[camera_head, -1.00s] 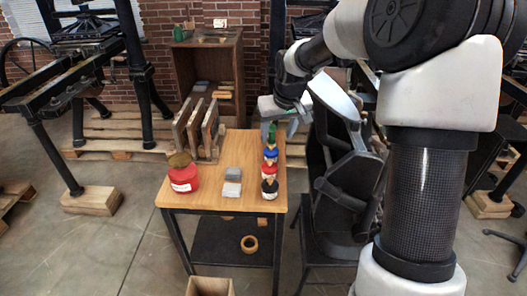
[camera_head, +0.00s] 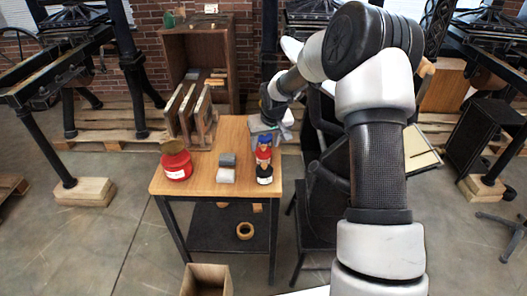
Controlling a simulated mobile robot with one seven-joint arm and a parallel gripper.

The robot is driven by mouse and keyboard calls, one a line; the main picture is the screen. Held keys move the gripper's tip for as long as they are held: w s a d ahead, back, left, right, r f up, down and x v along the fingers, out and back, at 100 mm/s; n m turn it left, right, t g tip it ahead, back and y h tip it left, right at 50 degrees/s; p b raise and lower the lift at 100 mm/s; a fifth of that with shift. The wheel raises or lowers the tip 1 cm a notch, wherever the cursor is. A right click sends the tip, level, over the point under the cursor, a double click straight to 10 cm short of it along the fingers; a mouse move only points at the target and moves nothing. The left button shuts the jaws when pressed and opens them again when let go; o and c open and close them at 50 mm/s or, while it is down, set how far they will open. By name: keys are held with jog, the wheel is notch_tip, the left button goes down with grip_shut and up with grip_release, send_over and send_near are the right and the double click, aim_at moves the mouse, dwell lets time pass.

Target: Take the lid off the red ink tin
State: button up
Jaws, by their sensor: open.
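A round red tin (camera_head: 177,166) with a white label stands at the left side of the wooden table. A round brown thing (camera_head: 173,146) sits on top of or just behind it; I cannot tell which. Whether a lid is on the tin is not clear. My gripper (camera_head: 268,129) is open at the table's far right corner, well to the right of the tin and behind a row of small coloured containers. The arm and containers partly hide its fingers, and nothing shows held in it.
The row of small red, blue and black containers (camera_head: 264,170) stands along the right edge of the table (camera_head: 205,185). Grey blocks (camera_head: 227,168) lie mid-table. Upright panels (camera_head: 190,118) stand behind the tin. An open box (camera_head: 207,281) is on the floor. The table's front is clear.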

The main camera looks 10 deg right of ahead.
aim_at(264, 149)
jog(key=x, duration=0.2)
jog(key=shift+w+f, duration=0.15)
jog(key=shift+f, duration=0.05)
grip_shut()
